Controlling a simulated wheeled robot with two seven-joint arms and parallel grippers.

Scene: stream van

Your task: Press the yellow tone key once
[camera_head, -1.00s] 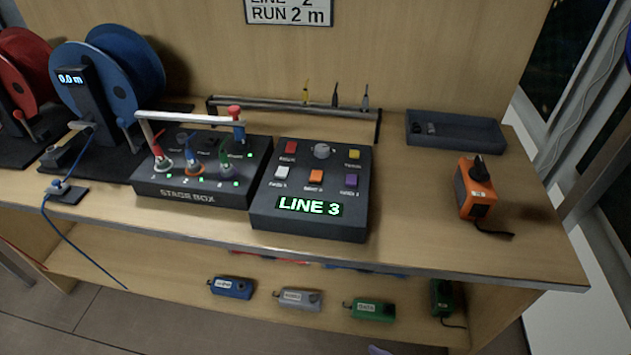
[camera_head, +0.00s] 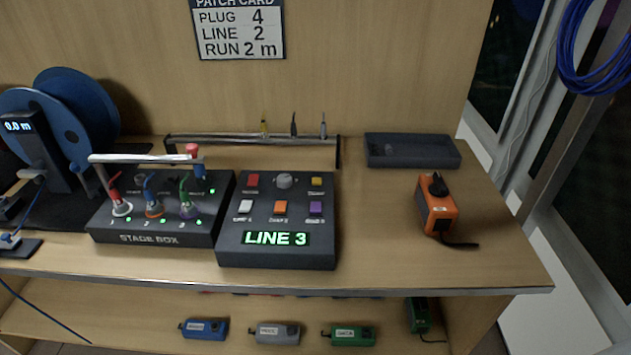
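White (camera_head: 246,207), orange (camera_head: 281,208) and purple (camera_head: 316,209) keys form the row in front. The panel display (camera_head: 276,239) reads "LINE 3" in green. Neither of my grippers is in view.
The stage box (camera_head: 165,238), with coloured plugs and a raised bar (camera_head: 140,158), adjoins the panel on the left. A tool rail (camera_head: 220,146) stands behind. A dark tray (camera_head: 412,151) and an orange device (camera_head: 436,208) are at right. Bench between panel and device is clear.

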